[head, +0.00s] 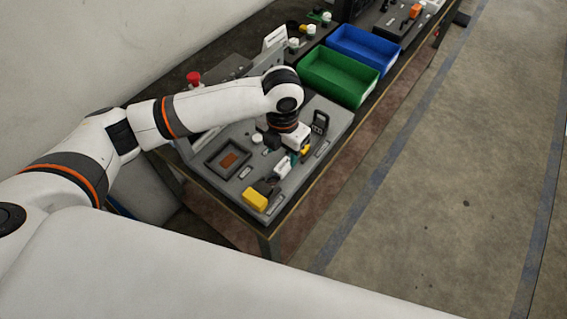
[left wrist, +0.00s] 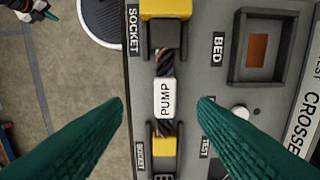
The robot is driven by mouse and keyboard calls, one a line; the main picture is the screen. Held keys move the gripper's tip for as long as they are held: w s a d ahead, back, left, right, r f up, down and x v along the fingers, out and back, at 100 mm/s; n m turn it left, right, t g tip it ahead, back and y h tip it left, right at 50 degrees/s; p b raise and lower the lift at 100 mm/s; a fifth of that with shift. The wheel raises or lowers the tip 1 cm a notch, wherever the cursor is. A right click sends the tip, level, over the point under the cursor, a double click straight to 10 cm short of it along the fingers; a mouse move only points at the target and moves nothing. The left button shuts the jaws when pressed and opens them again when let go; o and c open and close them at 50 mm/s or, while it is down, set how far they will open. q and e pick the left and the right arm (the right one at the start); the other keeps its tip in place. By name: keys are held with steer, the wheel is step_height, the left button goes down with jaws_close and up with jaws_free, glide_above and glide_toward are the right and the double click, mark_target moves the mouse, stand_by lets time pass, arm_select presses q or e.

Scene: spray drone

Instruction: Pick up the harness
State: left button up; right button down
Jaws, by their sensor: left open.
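The harness is a dark twisted cable with a white PUMP label (left wrist: 165,98) and a yellow connector (left wrist: 177,9) at each end, lying along the grey panel. In the head view one yellow connector (head: 255,200) shows at the panel's near corner; the arm partly hides the rest. My left gripper (left wrist: 160,101) is open, its teal fingers on either side of the label, with nothing held. In the head view my left gripper (head: 294,156) points down over the panel. A dark part with a teal tip (left wrist: 47,14), perhaps my right gripper, shows at the wrist view's top left.
A grey recessed tray marked BED (left wrist: 235,75) holds a brown piece beside the harness. A green bin (head: 340,77) and a blue bin (head: 367,50) stand farther along the bench. A red knob (head: 194,77) is at the back left. The floor to the right is clear.

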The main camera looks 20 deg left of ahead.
mark_target(283, 165)
arm_select(q)
steer(key=shift+w+f, duration=0.15)
steer(key=shift+f, duration=0.35)
steer(key=shift+w+f, duration=0.15)
steer(key=shift+f, duration=0.35)
steer(key=f, duration=0.1)
steer(key=f+p, duration=0.2)
steer(key=f, duration=0.1)
steer(key=shift+w+a, duration=0.1)
steer(key=shift+w, duration=0.25)
steer(key=shift+f, duration=0.65)
steer(key=shift+w, duration=0.1)
steer(key=c, duration=1.1)
steer(key=shift+c, duration=0.2)
arm_select(e)
steer(key=r, duration=0.1)
steer(key=w+r, duration=0.1)
steer(key=shift+w+r, duration=0.3)
